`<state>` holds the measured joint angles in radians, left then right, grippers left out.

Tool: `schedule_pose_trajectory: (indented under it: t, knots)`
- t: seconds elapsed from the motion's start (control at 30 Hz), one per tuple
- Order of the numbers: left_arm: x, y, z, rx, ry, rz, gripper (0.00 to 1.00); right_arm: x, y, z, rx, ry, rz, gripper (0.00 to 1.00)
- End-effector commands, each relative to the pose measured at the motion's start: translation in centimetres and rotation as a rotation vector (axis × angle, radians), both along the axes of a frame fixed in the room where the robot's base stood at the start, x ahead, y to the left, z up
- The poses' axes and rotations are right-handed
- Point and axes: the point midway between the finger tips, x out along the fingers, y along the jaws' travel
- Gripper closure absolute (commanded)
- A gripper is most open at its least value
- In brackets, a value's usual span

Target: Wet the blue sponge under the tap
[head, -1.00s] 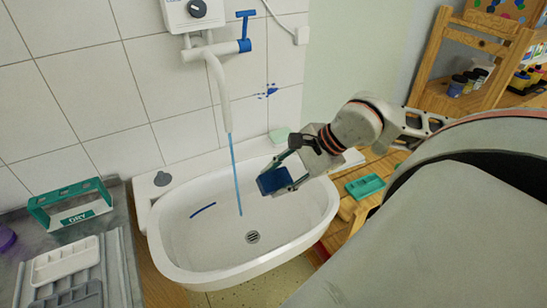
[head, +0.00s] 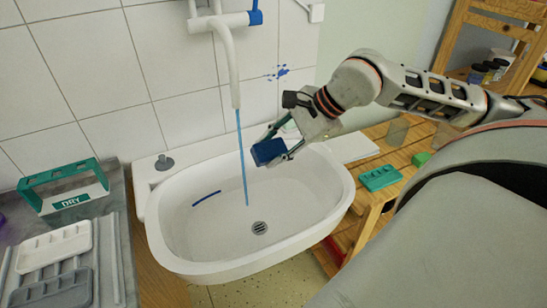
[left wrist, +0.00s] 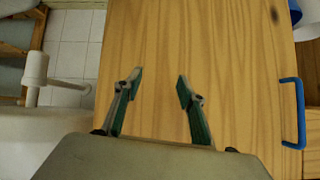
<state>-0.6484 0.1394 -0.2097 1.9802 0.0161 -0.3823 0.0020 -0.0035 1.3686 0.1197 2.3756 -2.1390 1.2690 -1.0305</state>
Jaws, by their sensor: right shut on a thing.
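The blue sponge (head: 268,151) is held in my right gripper (head: 274,149), above the right half of the white sink (head: 190,262). The gripper is shut on it. A blue stream of water (head: 241,150) runs from the white tap spout (head: 234,85) down into the basin. The sponge is to the right of the stream, with a small gap in the picture. My left gripper (left wrist: 159,82) shows in the left wrist view, open and empty in front of a wooden surface (left wrist: 240,60). It is not in the head view.
A green rack marked DRY (head: 64,187) and paint trays (head: 55,247) stand on the grey counter at left. A teal tray (head: 380,178) lies on the wooden unit at right. A blue handle (left wrist: 298,112) is in the left wrist view.

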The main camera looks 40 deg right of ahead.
Motion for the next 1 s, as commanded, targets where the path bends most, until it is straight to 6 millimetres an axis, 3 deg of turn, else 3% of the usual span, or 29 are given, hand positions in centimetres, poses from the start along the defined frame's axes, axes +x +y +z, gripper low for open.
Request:
schedule_pose_trajectory:
  t: [0.03, 0.3, 1.0]
  knots:
    - [-0.2, 0.1, -1.1, 0.006, 0.005, -0.001, 0.60, 0.4, -0.1, -0.9, -0.003, 0.004, 0.000, 0.83]
    - [0.5, 1.1, -3.2, 0.040, -0.002, 0.000, 0.60, 1.7, -0.1, -1.7, -0.003, 0.018, -0.003, 0.83]
    - [1.1, 0.0, -4.4, 0.032, -0.017, -0.034, 0.60, 4.9, -0.2, -1.8, -0.001, 0.012, -0.002, 0.83]
